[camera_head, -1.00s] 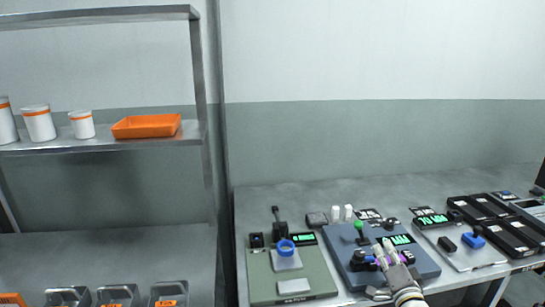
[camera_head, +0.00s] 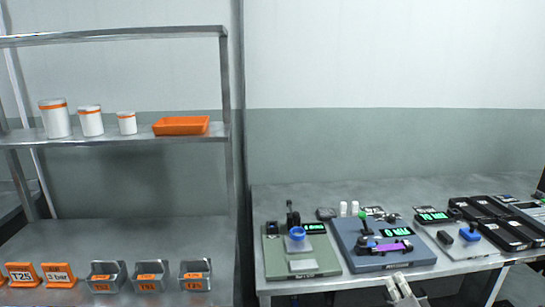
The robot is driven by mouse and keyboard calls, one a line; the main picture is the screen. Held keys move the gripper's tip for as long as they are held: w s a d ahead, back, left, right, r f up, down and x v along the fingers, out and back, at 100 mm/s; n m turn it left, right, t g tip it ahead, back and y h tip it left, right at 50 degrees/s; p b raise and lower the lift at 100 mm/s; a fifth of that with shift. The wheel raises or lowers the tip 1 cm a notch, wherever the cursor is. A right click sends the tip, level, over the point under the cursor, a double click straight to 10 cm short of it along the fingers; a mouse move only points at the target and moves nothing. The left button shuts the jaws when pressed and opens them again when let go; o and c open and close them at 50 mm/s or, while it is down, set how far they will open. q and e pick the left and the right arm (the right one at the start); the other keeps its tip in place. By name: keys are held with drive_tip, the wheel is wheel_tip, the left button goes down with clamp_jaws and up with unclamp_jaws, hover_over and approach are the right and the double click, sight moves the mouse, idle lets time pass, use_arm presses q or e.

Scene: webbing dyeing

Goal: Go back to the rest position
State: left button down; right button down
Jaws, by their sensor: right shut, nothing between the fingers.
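My right gripper (camera_head: 403,287) shows at the bottom edge, just in front of the table. Its pale fingers are shut and empty, and it is apart from the devices. The blue-grey device (camera_head: 345,240) is behind it on the grey table (camera_head: 290,195). This device carries a green knob, a lit green display and a purple bar (camera_head: 390,246) lying across its front part. My left gripper is not in view.
A green device (camera_head: 320,258) with a blue ring stands to the left, a light plate (camera_head: 470,251) and black boxes (camera_head: 505,236) to the right. A metal shelf (camera_head: 60,140) holds white jars and an orange tray (camera_head: 181,125); metal bins stand below.

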drive_tip(key=s+a+f+n+g, duration=0.25)
drive_tip(key=s+f, duration=0.45)
drive_tip(key=f, duration=0.5)
drive_tip(key=s+a+f+n+g, duration=0.1)
drive_tip(key=s+f+n+g, duration=0.15)
drive_tip(key=s+f, duration=0.65)
drive_tip(key=s+a+f+n+g, duration=0.2)
drive_tip(key=s+f+g, duration=0.2)
drive_tip(key=f, duration=1.1)
drive_tip(key=s+a+f+n+g, duration=0.1)
drive_tip(key=s+f, duration=0.4)
drive_tip(key=s, duration=0.7)
drive_tip(key=s+a+f+n+g, duration=0.2)
drive_tip(key=s+f+n+g, duration=0.2)
drive_tip(key=s, duration=0.9)
drive_tip(key=s+a+f+n+g, duration=0.1)
drive_tip(key=s+f+n+g, duration=0.1)
drive_tip(key=s+f, duration=0.6)
drive_tip(key=s, duration=0.5)
drive_tip(key=shift+a+n+g+y, duration=0.15)
drive_tip(key=shift+n+g+y, duration=0.15)
drive_tip(key=shift+f, duration=0.1)
